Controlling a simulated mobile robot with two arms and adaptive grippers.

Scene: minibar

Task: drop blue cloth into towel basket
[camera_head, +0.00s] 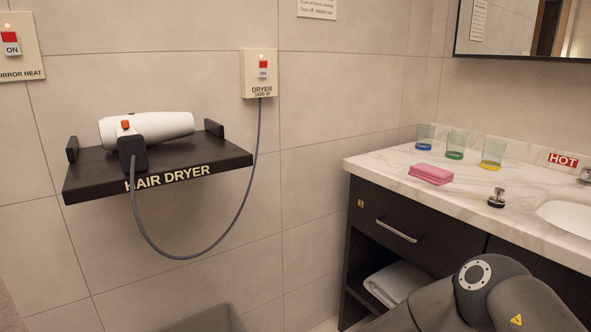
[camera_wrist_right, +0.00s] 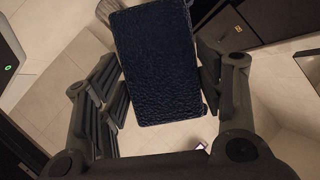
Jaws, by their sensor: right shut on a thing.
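A dark blue cloth (camera_wrist_right: 157,65) with a crinkled texture fills the upper middle of the right wrist view. My right gripper (camera_wrist_right: 160,88) is shut on it, with one dark finger at each side of the cloth. The cloth hangs over a tiled floor. In the head view neither the cloth nor a gripper shows; only my grey arm is at the lower right. My left gripper is in neither view. I cannot identify the towel basket in these frames.
A marble-topped dark vanity (camera_head: 420,232) stands at the right, with a pink block (camera_head: 430,174), several glasses and a sink (camera_head: 570,217). A folded white towel (camera_head: 396,283) lies on its lower shelf. A hair dryer (camera_head: 150,128) rests on a wall shelf (camera_head: 85,180). A grey-brown object (camera_head: 208,320) shows at the bottom edge.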

